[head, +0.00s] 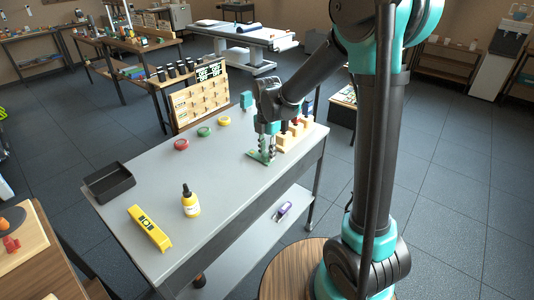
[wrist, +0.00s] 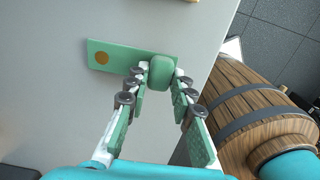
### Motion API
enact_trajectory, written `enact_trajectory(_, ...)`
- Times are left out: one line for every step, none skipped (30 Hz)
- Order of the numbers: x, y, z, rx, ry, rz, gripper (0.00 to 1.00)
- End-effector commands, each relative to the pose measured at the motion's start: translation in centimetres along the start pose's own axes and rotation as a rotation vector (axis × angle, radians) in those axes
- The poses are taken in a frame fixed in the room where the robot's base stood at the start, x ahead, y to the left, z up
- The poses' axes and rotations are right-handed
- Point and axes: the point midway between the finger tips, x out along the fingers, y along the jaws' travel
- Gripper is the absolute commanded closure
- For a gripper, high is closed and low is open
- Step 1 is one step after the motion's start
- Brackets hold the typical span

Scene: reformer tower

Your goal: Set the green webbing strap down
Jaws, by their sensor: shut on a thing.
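The green webbing strap (head: 257,156) is at the far right part of the grey workbench in the head view, under my gripper (head: 267,138). In the wrist view the strap (wrist: 125,55) shows as a flat green piece with a gold dot near its left end and a rounded green part standing towards the camera. My gripper (wrist: 161,74) is shut on this rounded part, one finger on each side. The flat piece lies along the bench surface; I cannot tell whether it touches it. Part of the strap is hidden by the fingers.
A wooden stepped holder (head: 296,134) stands close to the right of my gripper. Red (head: 181,144), green (head: 204,132) and yellow (head: 224,121) round items lie along the back. A yellow bottle (head: 191,204), a yellow level (head: 149,228) and a black tray (head: 109,183) are nearer. The bench middle is clear.

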Motion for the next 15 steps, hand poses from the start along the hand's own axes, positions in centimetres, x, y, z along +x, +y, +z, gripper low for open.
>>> enact_trajectory(0.17,-0.01,0.0,0.0,0.0,0.0,1.0)
enact_trajectory(0.19,-0.01,-0.01,0.0,0.0,0.0,1.0)
enact_trajectory(0.17,-0.01,-0.01,0.0,0.0,0.0,1.0)
enact_trajectory(0.16,-0.01,-0.01,0.0,0.0,0.0,1.0)
enact_trajectory(0.16,-0.01,-0.01,0.0,0.0,0.0,1.0)
enact_trajectory(0.15,-0.01,-0.01,0.0,0.0,0.0,1.0)
enact_trajectory(0.15,-0.01,-0.01,0.0,0.0,0.0,1.0)
enact_trajectory(0.17,-0.01,0.0,0.0,0.0,0.0,1.0)
enact_trajectory(0.25,0.0,0.0,0.0,0.0,0.0,1.0)
enact_trajectory(0.33,0.0,0.0,0.0,0.0,0.0,1.0)
enact_trajectory(0.42,0.01,0.01,0.0,0.0,0.0,1.0)
enact_trajectory(0.4,0.02,0.01,0.0,0.0,0.0,0.73)
enact_trajectory(0.39,0.01,0.01,0.0,0.0,0.0,0.69)
enact_trajectory(0.39,0.01,0.01,0.0,0.0,0.0,0.66)
enact_trajectory(0.38,0.01,0.0,0.0,0.0,0.0,0.61)
